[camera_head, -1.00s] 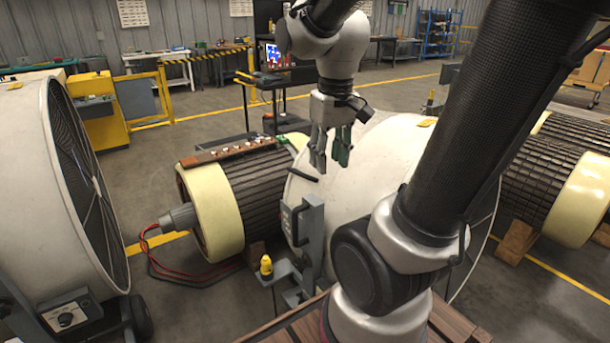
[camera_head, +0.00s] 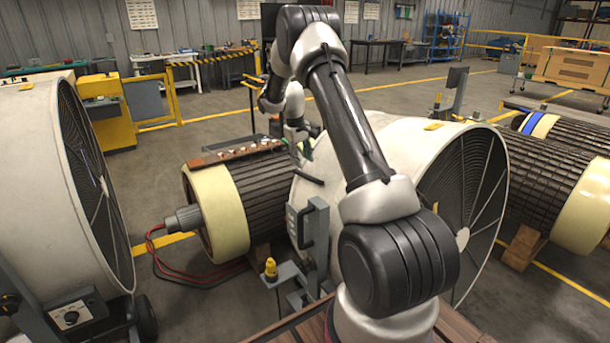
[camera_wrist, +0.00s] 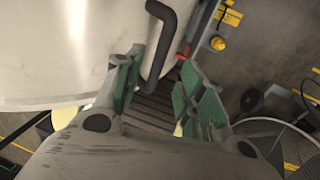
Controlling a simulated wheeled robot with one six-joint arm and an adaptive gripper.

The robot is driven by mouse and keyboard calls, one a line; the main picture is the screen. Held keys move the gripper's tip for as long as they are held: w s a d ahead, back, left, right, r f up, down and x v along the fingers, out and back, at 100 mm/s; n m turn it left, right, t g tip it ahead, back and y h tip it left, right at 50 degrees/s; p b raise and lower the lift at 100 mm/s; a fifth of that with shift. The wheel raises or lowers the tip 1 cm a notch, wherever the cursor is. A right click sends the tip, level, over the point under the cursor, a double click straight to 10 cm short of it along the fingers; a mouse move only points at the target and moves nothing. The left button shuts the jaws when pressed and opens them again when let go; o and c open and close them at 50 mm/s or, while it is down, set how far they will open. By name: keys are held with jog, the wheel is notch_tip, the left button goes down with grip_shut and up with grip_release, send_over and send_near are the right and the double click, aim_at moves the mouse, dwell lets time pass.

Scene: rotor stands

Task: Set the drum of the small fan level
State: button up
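The small fan is the white drum (camera_head: 400,140) in the middle of the head view, with its round grille (camera_head: 462,200) facing right. The grille rim leans right at its top; I cannot tell the exact tilt. A black bar handle (camera_head: 308,172) sticks out from the drum's left end; a bent black bar (camera_wrist: 160,45) beside the drum wall shows in the wrist view. My gripper (camera_wrist: 160,72) is open, its green-padded fingers spread on either side of the bar's lower end, with nothing gripped. In the head view my arm partly hides the drum and the gripper is small behind it.
A larger white fan (camera_head: 40,190) stands at the left. Another rotor (camera_head: 550,170) lies right.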

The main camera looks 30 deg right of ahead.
jog(key=f, duration=0.2)
jog(key=d+f, duration=0.1)
jog(key=f, duration=0.4)
jog(key=shift+d+f, duration=0.2)
jog(key=shift+f, duration=0.15)
grip_shut()
